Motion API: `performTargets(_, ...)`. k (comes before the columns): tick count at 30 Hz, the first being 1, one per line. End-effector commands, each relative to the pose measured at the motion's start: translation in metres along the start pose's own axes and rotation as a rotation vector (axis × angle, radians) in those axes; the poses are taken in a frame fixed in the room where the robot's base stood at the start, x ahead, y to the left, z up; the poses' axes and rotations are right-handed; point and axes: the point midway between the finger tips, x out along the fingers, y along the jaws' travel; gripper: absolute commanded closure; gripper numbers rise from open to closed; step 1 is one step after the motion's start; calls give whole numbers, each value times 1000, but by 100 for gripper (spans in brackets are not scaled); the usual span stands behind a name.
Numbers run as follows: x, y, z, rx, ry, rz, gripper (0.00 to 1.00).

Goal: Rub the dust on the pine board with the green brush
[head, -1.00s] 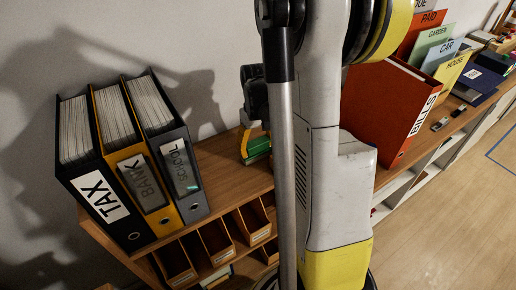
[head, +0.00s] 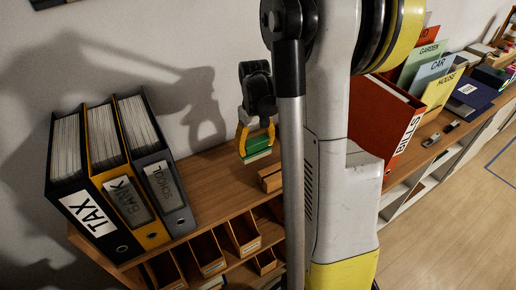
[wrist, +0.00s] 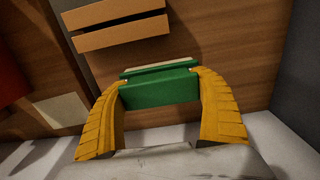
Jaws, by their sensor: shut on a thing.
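My gripper (head: 256,146) has yellow ribbed fingers and is shut on the green brush (head: 260,142). In the wrist view the green brush (wrist: 160,91) lies crosswise between the two fingers, with a pale strip along its far side. In the head view it appears held above the wooden shelf top. A light wooden piece (head: 270,179), perhaps the pine board, is on the shelf just below and right of the brush. It seems to show as two pale bars (wrist: 120,33) in the wrist view. I cannot make out dust on it.
Black, yellow and grey binders (head: 120,175) stand left on the shelf top (head: 205,172). A red binder (head: 383,120) and upright folders (head: 436,70) stand right, beyond my arm. Small compartments (head: 205,252) lie below. Shelf top between binders and gripper is clear.

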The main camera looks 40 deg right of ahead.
Motion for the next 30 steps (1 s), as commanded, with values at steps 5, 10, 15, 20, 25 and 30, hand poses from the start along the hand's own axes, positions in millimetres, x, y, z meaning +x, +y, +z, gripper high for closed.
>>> performTargets(5, -18, -4, -3, -2, 0, 0, 68)
performTargets(10, -24, -5, -5, -2, 0, 0, 68)
performTargets(15, -23, -5, -5, -1, 0, 0, 68)
performTargets(20, -23, -5, -5, -1, 0, 0, 68)
performTargets(25, -23, -5, -5, -1, 0, 0, 68)
performTargets(30, -23, -5, -5, -1, 0, 0, 68)
